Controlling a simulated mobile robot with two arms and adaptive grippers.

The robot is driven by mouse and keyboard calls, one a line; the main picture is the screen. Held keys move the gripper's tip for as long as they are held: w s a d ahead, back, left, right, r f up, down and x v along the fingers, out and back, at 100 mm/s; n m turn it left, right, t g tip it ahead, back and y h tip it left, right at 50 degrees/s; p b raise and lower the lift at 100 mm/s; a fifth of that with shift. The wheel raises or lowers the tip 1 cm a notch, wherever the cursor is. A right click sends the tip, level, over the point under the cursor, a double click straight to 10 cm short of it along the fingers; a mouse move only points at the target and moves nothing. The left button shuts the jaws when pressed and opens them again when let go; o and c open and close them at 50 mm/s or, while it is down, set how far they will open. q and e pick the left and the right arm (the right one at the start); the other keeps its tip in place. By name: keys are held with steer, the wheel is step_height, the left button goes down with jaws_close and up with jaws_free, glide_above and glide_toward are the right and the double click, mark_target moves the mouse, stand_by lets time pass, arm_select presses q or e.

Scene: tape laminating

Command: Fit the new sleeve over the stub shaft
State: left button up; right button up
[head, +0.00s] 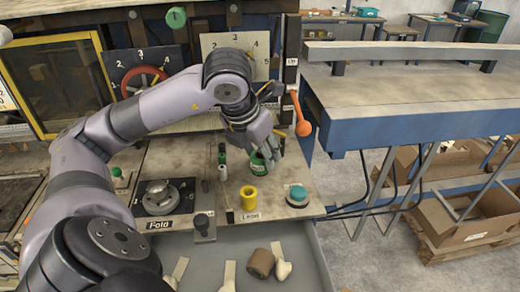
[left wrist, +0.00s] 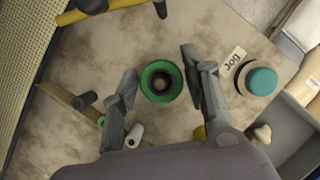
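A green sleeve-like ring (left wrist: 153,94) with a dark round centre lies between the two spread fingers of my left gripper (left wrist: 163,88). A gap shows at the right finger; contact at the left finger is unclear. In the head view my left gripper (head: 268,146) points down over the green piece (head: 257,165), partly covering it. A yellow hollow sleeve (head: 249,199) stands upright on the worktop in front of it. I cannot tell which piece is the new sleeve, or whether the dark centre is the stub shaft. My right gripper is not in view.
A teal button (head: 297,193) stands right of the yellow sleeve. Small white and green pieces (head: 222,172) stand to the left, near a round metal fixture (head: 162,197). An orange-ended lever (head: 302,127) is close to the gripper's right. A grey tray (head: 305,272) lies in front.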

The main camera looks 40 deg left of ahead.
arm_select(q)
steer(key=o, duration=0.3)
steer(key=shift+o, duration=0.2)
steer(key=v, duration=1.2)
steer(key=shift+d, duration=0.1)
stand_by(0.8)
